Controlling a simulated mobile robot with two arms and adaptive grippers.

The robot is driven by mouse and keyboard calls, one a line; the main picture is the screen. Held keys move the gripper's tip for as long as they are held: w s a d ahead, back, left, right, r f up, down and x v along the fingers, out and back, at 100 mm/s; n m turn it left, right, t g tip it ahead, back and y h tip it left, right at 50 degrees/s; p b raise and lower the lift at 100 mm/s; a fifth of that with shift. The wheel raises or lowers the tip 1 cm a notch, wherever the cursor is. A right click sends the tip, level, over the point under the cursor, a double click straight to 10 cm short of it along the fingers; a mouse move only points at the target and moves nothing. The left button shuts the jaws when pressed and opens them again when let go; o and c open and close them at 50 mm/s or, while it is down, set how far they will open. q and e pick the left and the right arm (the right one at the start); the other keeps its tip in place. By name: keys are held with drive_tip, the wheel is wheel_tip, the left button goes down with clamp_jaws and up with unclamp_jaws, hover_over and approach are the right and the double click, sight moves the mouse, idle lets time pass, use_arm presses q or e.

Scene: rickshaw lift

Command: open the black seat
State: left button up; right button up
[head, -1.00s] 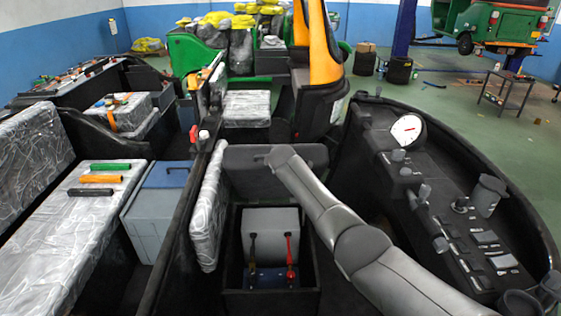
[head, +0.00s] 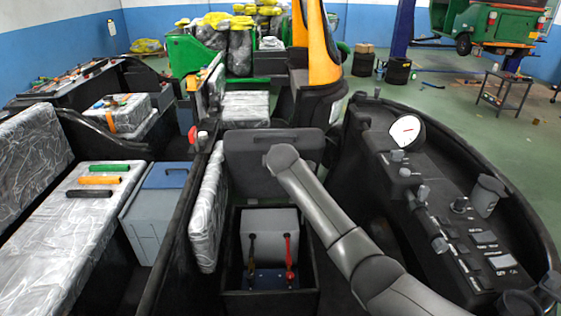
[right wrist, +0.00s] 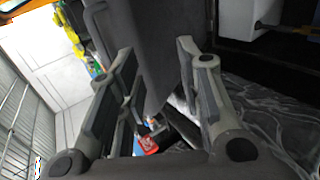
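The black seat (head: 250,165) shows in the head view as a dark grey panel, tilted up behind an open compartment (head: 270,301). In the head view my right arm comes in from the lower right, and its end is in front of the panel's upper part. Its fingers are hidden there. In the right wrist view my right gripper (right wrist: 155,52) has its two fingers spread wide, with the dark panel (right wrist: 160,25) between or just beyond them. I cannot tell whether they touch it. My left gripper is out of view.
The compartment holds a grey box (head: 270,226) with red and black handles. A plastic-wrapped cushion (head: 208,205) stands at its left. A control console (head: 455,225) curves along the right. A wrapped bench (head: 60,240) and a blue-grey box (head: 150,220) are at left.

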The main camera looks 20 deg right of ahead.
drive_tip(key=shift+v, duration=2.55)
